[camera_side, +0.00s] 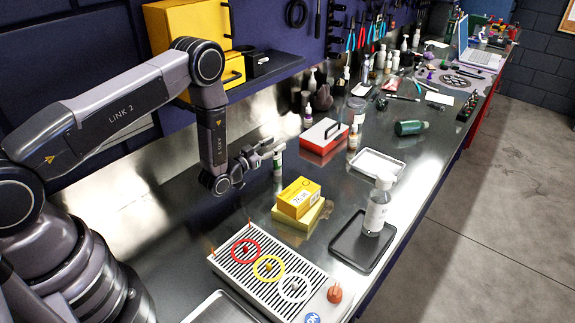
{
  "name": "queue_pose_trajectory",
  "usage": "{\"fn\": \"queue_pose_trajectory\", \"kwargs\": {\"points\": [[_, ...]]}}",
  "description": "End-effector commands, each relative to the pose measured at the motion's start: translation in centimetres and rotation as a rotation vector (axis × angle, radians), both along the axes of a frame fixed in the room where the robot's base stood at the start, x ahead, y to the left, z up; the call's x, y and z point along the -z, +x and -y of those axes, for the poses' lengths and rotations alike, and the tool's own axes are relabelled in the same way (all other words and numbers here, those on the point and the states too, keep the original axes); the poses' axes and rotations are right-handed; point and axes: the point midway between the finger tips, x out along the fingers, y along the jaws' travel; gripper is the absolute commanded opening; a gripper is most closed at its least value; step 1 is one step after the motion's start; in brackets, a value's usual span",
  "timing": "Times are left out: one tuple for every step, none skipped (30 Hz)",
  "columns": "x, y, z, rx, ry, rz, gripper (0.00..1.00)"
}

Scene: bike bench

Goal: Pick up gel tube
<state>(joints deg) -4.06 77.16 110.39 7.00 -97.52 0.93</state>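My gripper (274,147) is above the bench at the middle left, pointing right. Its fingers are small here, and I cannot tell how far apart they are. A small upright white tube with a green band (277,161) shows right at the fingertips. It may be the gel tube, but its label is too small to read. I cannot tell whether the fingers touch it or it stands behind them. A dark green bottle (411,128) lies on its side farther along the bench.
Yellow boxes (298,198), a striped panel with coloured rings (226,263), a black tray (345,255) with a clear bottle (377,209), a white tray (377,164) and a red-and-white box (323,137) stand nearby. A wall shelf (275,68) is above and behind. Bare bench lies left of the yellow boxes.

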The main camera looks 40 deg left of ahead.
Motion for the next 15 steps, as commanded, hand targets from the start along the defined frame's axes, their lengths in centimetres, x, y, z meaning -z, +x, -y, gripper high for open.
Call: {"fn": "queue_pose_trajectory", "kwargs": {"points": [[-0.06,0.62,0.06,0.001,0.0,0.002,0.37],[-0.05,0.87,0.08,0.001,0.0,0.002,0.37],[-0.07,1.13,0.1,0.001,0.0,0.002,0.37],[-0.06,1.25,0.1,0.001,0.0,0.001,0.37],[-0.04,1.31,0.11,0.001,0.0,0.0,0.37],[-0.03,1.34,0.11,0.001,0.0,-0.001,0.37],[-0.02,1.34,0.11,0.001,0.0,-0.001,0.37],[-0.02,1.32,0.11,0.001,0.0,-0.001,0.37],[-0.02,1.31,0.11,0.001,0.0,-0.001,0.37],[-0.03,1.31,0.11,0.001,0.0,-0.001,0.37],[-0.03,1.31,0.11,0.001,0.0,-0.001,0.36],[-0.03,1.3,0.11,0.001,0.0,-0.001,0.31],[-0.03,1.3,0.1,0.001,0.0,-0.001,0.27],[-0.03,1.3,0.1,0.001,0.0,-0.001,0.23],[-0.03,1.29,0.09,0.001,0.0,-0.001,0.17]]}}
